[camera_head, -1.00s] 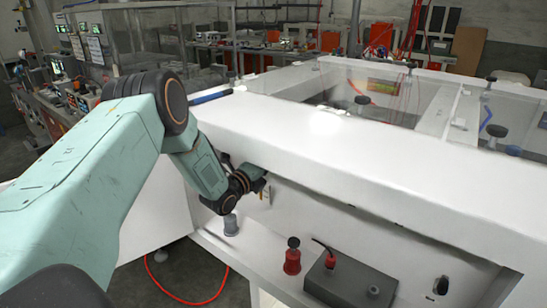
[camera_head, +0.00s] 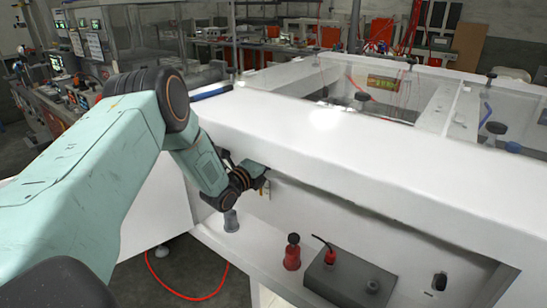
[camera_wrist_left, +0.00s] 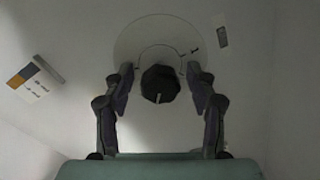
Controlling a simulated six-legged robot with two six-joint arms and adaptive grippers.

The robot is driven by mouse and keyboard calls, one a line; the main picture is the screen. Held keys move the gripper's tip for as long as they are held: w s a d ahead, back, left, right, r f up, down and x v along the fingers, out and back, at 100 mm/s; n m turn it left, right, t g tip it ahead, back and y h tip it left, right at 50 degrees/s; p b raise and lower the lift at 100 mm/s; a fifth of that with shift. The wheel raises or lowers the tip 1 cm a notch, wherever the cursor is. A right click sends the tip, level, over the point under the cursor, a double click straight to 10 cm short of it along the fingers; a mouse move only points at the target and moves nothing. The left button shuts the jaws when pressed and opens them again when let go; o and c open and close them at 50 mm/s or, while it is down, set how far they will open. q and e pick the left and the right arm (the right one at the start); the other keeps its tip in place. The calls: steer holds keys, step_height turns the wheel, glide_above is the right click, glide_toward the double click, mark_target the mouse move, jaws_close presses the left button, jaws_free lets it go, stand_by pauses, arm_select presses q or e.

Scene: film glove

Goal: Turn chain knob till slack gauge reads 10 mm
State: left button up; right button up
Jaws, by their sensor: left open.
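In the left wrist view a dark, ridged round knob (camera_wrist_left: 160,82) with a pale pointer mark at its lower middle sits in front of a pale round plate (camera_wrist_left: 135,40). My left gripper (camera_wrist_left: 160,68) is open, with one finger on each side of the knob and gaps visible between. A narrow grey marked strip (camera_wrist_left: 222,37) is right of the plate; I cannot tell if it is the slack gauge, and no reading is legible. In the head view my left gripper (camera_head: 256,179) is at the white panel under the ledge, and the knob is hidden. My right gripper is not in view.
A tilted orange, grey and white card (camera_wrist_left: 34,78) is left of the knob. Below the ledge stand a grey cylinder (camera_head: 231,221), a red bottle (camera_head: 292,256) and a dark grey box (camera_head: 350,283). The white ledge (camera_head: 340,150) overhangs the panel.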

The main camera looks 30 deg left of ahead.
arm_select(q)
steer(key=s+a, duration=0.1)
steer(key=s, duration=1.1)
stand_by(0.6)
steer(key=s+d+f+n+g+b, duration=0.1)
steer(key=s+d+f+n+g, duration=0.35)
steer(key=f+n, duration=0.45)
steer(key=s+d+f+n+g+b, duration=0.1)
steer(key=s+d+f+n+g, duration=0.5)
steer(key=n, duration=0.5)
steer(key=s+d+f+n+g+b, duration=0.1)
steer(key=s+d+f+g+b, duration=0.1)
steer(key=s+f, duration=0.3)
steer(key=s+d+f+n+g+b, duration=0.2)
steer(key=s+f, duration=0.3)
steer(key=s, duration=0.8)
steer(key=s+d+f+n+g+y+b, duration=0.1)
steer(key=s+d+f+g+b, duration=0.1)
steer(key=s, duration=0.6)
step_height(320, 180, down, 4)
steer(key=d+g, duration=0.1)
steer(key=d, duration=0.1)
steer(key=shift+s+d+b, duration=0.3)
steer(key=shift+s+d, duration=0.05)
steer(key=shift+s, duration=0.05)
